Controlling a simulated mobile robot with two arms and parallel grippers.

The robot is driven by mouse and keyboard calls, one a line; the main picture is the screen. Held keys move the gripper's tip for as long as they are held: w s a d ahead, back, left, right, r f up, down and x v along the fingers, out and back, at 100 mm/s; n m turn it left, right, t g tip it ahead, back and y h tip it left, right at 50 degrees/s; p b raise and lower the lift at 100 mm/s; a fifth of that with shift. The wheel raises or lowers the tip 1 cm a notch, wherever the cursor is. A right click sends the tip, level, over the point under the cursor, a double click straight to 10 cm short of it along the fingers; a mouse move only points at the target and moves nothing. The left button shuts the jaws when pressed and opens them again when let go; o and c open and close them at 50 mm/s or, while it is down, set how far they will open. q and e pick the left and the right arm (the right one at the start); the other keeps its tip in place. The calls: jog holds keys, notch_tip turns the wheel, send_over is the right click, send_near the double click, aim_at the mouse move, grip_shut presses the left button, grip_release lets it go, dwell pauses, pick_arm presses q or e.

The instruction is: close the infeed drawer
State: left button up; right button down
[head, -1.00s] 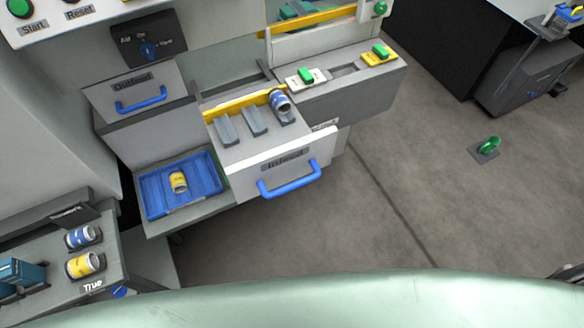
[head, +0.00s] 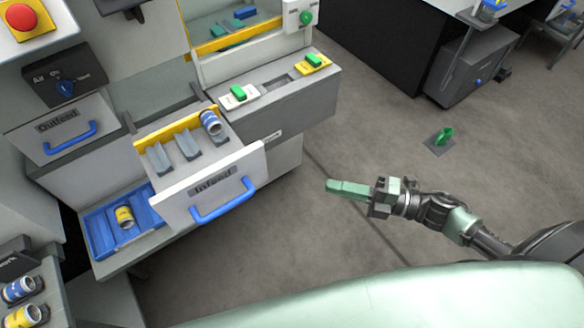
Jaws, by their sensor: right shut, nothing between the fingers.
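The infeed drawer (head: 176,204) is pulled out from the machine. Its white front carries the label "Infeed" and a blue bar handle (head: 223,202). Inside are several grey cradles and a yellow strip along the back; a blue can (head: 211,122) sits in the right-hand cradle. My right gripper (head: 331,187) is shut and empty, over the floor to the right of the drawer front and apart from the handle. Its fingers point left towards the drawer. My left gripper is not in view.
The outfeed drawer (head: 40,152) is at the left. A blue tray (head: 93,233) with a yellow can (head: 125,217) lies below the infeed drawer. A grey ledge (head: 302,112) with two green-topped switches is behind. Open floor lies right; a green-handled floor fixture (head: 441,140) stands there.

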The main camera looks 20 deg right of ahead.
notch_tip(320, 180, up, 2)
jog(key=s+a+n+g+y, duration=0.1)
jog(key=s+a+n, duration=0.1)
jog(key=p, duration=0.4)
send_near(263, 168)
jog(key=s+a, duration=0.1)
jog(key=a, duration=0.3)
jog(key=w, duration=0.1)
jog(key=w+a, duration=0.1)
jog(key=w, duration=0.1)
jog(key=shift+r, duration=0.1)
jog(key=shift+w+a+p, duration=0.15)
jog(key=shift+w+p, duration=0.15)
jog(key=shift+w, duration=0.05)
jog(key=shift+w, duration=0.1)
